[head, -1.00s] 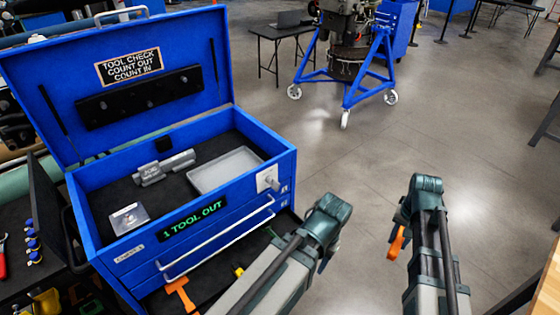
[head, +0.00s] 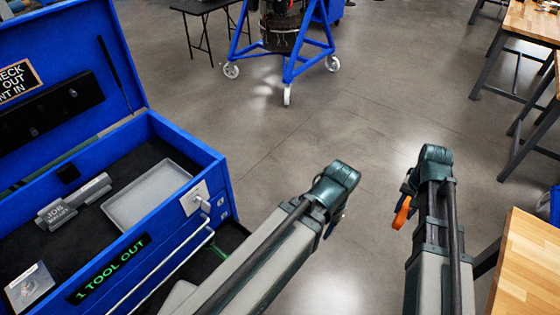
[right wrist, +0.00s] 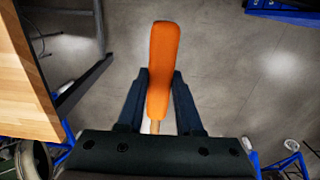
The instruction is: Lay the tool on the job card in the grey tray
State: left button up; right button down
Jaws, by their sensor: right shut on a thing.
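My right gripper (head: 408,195) is shut on an orange-handled tool (head: 402,212), out over the open floor. In the right wrist view the orange handle (right wrist: 163,60) stands out between the fingers; its lower end is hidden behind the gripper body. The grey tray (head: 150,197) sits in the open blue toolbox and looks empty. A small pale card (head: 30,287) lies in the box's near left corner, its print too small to read. A grey holder marked "JOB" (head: 75,202) stands left of the tray. My left gripper (head: 337,215) is right of the toolbox; its fingers barely show.
The blue toolbox (head: 180,240) has its lid up and a "1 TOOL OUT" display (head: 108,269) on its front. A blue wheeled stand (head: 288,65) is at the back. A wooden bench (head: 530,262) is at the right. The floor between is clear.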

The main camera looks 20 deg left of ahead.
aim_at(152, 198)
jog(key=i+l+u, duration=0.15)
jog(key=i+u, duration=0.2)
jog(key=i, duration=0.15)
jog(key=i+u, duration=0.45)
jog(key=u, duration=0.65)
jog(key=i+u, duration=0.1)
jog(key=u, duration=0.3)
jog(key=l+u, duration=0.1)
jog(key=u, duration=0.35)
jog(key=i+l+u, duration=0.1)
jog(key=u, duration=0.8)
